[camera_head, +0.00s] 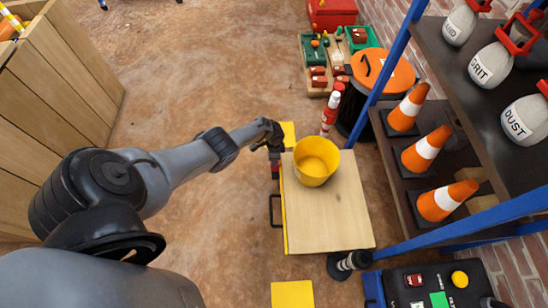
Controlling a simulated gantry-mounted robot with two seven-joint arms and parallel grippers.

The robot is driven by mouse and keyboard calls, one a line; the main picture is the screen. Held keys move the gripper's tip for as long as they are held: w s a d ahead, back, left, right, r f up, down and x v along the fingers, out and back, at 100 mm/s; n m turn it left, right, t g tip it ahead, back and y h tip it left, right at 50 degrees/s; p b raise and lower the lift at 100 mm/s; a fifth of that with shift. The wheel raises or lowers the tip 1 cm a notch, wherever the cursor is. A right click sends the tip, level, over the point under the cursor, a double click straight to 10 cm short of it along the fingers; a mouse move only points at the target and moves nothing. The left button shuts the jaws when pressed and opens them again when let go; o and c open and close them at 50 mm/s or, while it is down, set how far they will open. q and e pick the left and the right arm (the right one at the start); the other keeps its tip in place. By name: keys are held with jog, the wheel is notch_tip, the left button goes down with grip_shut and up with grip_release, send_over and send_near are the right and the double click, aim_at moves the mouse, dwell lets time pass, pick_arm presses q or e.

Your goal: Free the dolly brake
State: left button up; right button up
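The dolly (340,215) has a pale wooden top with a yellow left edge. A yellow bucket (316,160) stands on its far left part. A black bar-like handle (272,210) sticks out at the dolly's left side. My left gripper (274,150) is at the dolly's far left corner, beside the bucket. A small red and dark part (275,171) shows just below the gripper. I cannot tell whether it is the brake, or whether the gripper touches it. The fingers are too small to read as open or shut. My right gripper is not in view.
A blue-framed shelf (390,150) with cones and weight bags is at right. A black-and-white round object (349,263) is at the near corner. Floor at left is clear.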

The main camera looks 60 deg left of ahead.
pick_arm(q)
jog(key=shift+r+p, duration=2)
jog(key=shift+r, duration=0.75)
jog(key=shift+s, duration=0.15)
